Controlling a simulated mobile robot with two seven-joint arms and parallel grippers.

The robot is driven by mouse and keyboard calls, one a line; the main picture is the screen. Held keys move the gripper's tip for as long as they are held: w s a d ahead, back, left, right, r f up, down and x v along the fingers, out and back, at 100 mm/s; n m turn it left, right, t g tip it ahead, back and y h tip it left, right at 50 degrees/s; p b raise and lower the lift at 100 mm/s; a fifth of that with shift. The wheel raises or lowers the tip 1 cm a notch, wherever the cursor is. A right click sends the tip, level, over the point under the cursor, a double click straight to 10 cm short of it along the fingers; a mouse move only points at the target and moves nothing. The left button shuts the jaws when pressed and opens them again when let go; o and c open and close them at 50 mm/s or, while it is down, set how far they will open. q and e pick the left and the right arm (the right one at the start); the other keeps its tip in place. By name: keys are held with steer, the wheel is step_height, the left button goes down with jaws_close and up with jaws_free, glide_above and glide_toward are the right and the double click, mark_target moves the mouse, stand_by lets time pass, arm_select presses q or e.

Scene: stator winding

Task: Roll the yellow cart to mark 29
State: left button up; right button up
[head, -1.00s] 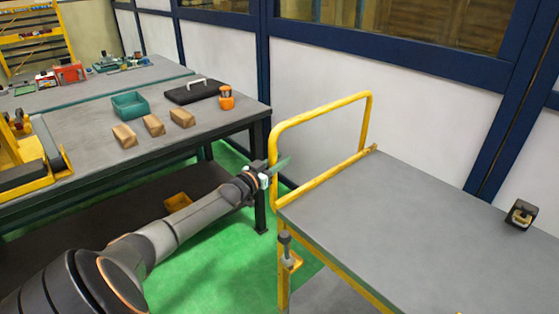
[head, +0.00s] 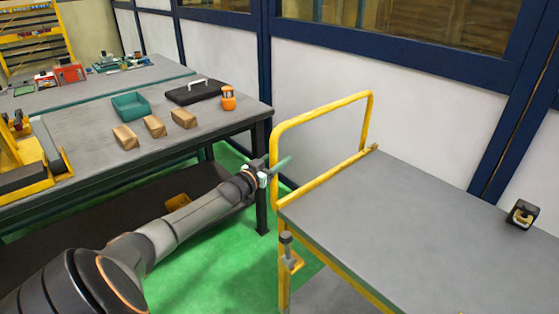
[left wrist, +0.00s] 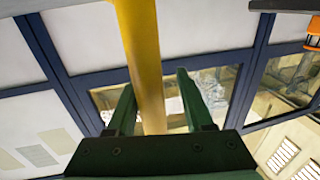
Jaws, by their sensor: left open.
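The yellow cart stands at the right in the head view, with a grey deck (head: 410,215) and a yellow tube handle (head: 322,109) at its left end. My left gripper (head: 274,168) is at the near upright of that handle. In the left wrist view my left gripper (left wrist: 154,90) is open, its two green fingers on either side of the yellow bar (left wrist: 142,45), with gaps visible. I cannot tell whether a finger touches the bar. My right gripper is not in view. No mark 29 shows in either view.
A dark workbench (head: 75,118) at the left holds wooden blocks (head: 154,126), a teal bin (head: 130,106), a black case (head: 195,92) and an orange object (head: 228,98). A small device (head: 522,213) sits on the cart's deck. Green floor (head: 215,265) lies between bench and cart. A wall stands behind.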

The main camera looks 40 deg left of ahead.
arm_select(q)
steer(key=shift+o, duration=0.4)
steer(key=shift+d, duration=0.15)
steer(key=shift+f, duration=0.1)
steer(key=s+d+p, duration=0.1)
steer(key=s+p, duration=0.1)
steer(key=s, duration=1)
steer(key=shift+s+d+p, duration=0.2)
steer(key=shift+s+p, duration=0.05)
steer(key=shift+p, duration=0.05)
